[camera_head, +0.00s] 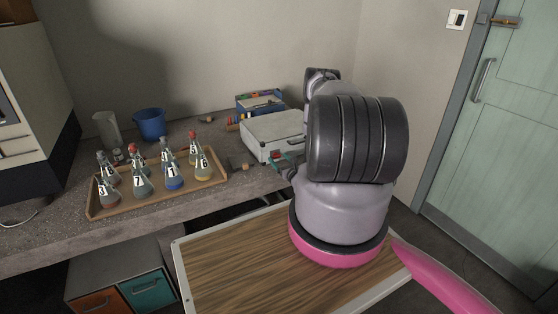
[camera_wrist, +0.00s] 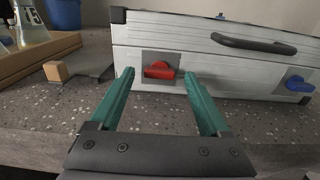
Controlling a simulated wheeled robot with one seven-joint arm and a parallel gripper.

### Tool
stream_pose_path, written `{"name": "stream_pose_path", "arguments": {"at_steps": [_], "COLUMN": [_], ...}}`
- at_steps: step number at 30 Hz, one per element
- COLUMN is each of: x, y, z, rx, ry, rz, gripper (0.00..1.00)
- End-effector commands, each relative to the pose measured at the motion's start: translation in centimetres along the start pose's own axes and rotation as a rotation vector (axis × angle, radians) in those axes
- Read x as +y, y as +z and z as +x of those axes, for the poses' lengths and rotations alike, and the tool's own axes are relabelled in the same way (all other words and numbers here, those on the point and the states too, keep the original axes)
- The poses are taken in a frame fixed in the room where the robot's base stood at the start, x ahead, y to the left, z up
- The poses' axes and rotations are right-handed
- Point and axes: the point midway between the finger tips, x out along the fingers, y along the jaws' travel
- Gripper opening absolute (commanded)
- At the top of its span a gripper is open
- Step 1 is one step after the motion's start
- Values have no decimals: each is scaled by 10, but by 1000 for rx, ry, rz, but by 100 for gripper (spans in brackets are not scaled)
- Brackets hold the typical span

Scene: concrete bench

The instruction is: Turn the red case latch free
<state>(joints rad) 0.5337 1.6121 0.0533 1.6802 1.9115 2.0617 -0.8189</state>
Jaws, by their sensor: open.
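A silver case (camera_wrist: 205,50) stands on the speckled bench with its front face toward the wrist camera. It also shows in the head view (camera_head: 268,129), partly hidden by my arm. The red latch (camera_wrist: 159,70) sits on a grey plate at the left of the case front. A blue latch (camera_wrist: 299,84) sits at the right, and a dark handle (camera_wrist: 253,44) lies between and above them. My gripper (camera_wrist: 164,74) is open, its green fingers pointing at the case on either side of the red latch in the picture. Nothing is between the fingers; contact cannot be told.
A wooden tray (camera_head: 218,179) of numbered flasks stands left of the case. A blue cup (camera_head: 150,124) and a blue box (camera_head: 261,102) stand behind. A small block with a grey piece (camera_wrist: 56,71) lies left of the fingers. The bench (camera_wrist: 30,113) before the case is clear.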

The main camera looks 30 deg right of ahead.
Motion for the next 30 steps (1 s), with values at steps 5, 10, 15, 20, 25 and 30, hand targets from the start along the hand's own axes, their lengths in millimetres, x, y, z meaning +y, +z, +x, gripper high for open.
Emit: {"name": "stream_pose_path", "arguments": {"at_steps": [5,10,15,20,25,30], "x": [0,0,0,0,0,-1], "y": [0,0,0,0,0,0], "z": [6,6,6,6,6,5], "rx": [0,0,0,0,0,0], "ry": [0,0,0,0,0,-1], "rz": [1,1,1,2,22,90], "gripper": [80,80,23,0,0,0]}}
